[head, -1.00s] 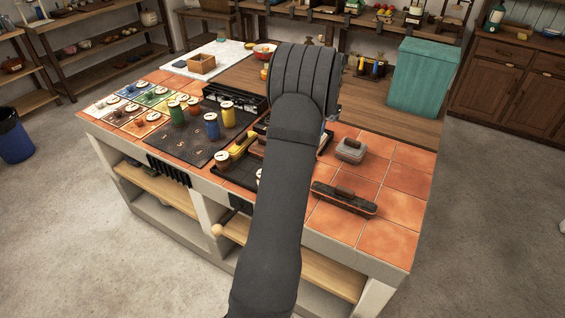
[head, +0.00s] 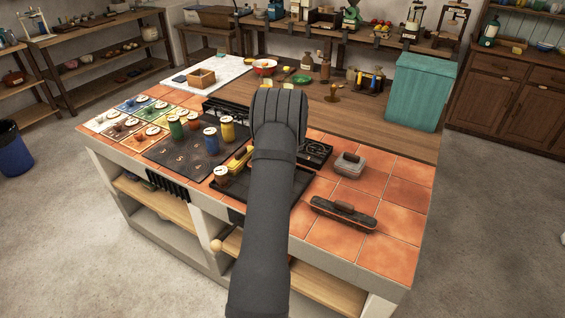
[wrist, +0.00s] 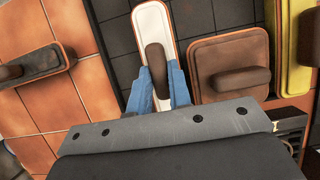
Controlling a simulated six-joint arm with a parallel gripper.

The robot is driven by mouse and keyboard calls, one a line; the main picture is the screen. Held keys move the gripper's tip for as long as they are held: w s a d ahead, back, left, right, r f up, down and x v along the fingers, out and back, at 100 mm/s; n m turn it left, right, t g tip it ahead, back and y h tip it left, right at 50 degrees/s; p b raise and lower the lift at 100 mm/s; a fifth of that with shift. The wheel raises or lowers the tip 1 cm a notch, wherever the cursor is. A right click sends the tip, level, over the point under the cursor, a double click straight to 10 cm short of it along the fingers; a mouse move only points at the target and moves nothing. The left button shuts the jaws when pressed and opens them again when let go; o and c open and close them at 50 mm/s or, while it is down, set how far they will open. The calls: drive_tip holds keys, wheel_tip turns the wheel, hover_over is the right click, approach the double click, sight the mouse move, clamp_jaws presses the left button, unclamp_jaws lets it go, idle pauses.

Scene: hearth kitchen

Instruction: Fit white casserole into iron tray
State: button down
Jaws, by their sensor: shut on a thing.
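My gripper (wrist: 159,78) has its blue fingers shut on the brown handle of the white casserole (wrist: 149,24), a narrow white piece with an orange-brown rim. The iron tray (wrist: 108,32), dark with a grid floor, lies beneath and beside it. The casserole overlaps the tray in the wrist view; I cannot tell whether it touches the floor. In the head view, my arm hides the gripper and casserole, and part of the tray (head: 301,184) shows right of the arm. A square brown casserole (wrist: 205,58) sits just right of the white one.
A yellow casserole (wrist: 289,62) lies beyond the brown one, at the right. On the terracotta tiles right of the tray are a grey square casserole (head: 347,168) and a long dark one (head: 343,216). Several coloured canisters stand on a dark board (head: 180,158) to the left.

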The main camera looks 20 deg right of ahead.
drive_tip(key=shift+f, duration=0.25)
drive_tip(key=c, duration=1.3)
unclamp_jaws()
drive_tip(key=v, duration=1.2)
drive_tip(key=shift+r, duration=0.1)
drive_tip(key=x, duration=1.2)
drive_tip(key=shift+s+f, duration=0.1)
drive_tip(key=shift+f, duration=0.15)
wheel_tip(320, 180, up, 3)
drive_tip(key=shift+f, duration=0.15)
drive_tip(key=shift+r, duration=0.55)
drive_tip(key=shift+f, duration=0.15)
